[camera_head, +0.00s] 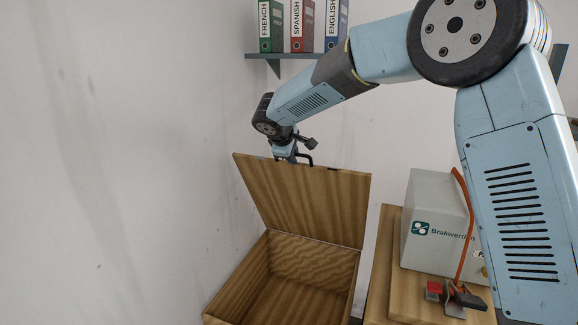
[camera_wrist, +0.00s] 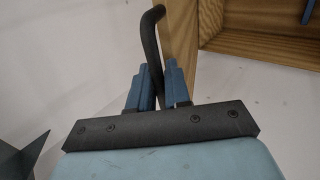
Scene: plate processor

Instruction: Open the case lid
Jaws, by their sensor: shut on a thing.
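The wooden case (camera_head: 237,279) stands open at the lower middle of the head view. Its lid (camera_head: 305,205) is raised and stands steeply up from the back edge. A dark handle (camera_head: 306,157) sits at the lid's upper edge. My gripper (camera_head: 288,152) is at this handle. In the wrist view, the two blue fingers of my gripper (camera_wrist: 159,80) are shut on the dark bar of the handle (camera_wrist: 151,35). The wooden lid edge (camera_wrist: 181,35) is just beside the fingers. The inside of the case looks empty where it shows.
A grey Brakwerden box (camera_head: 431,222) stands on a wooden surface (camera_head: 378,270) to the right. An orange lever and a red part are in front of it. A wall shelf (camera_head: 262,56) with several binders is above. A bare white wall is at the left.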

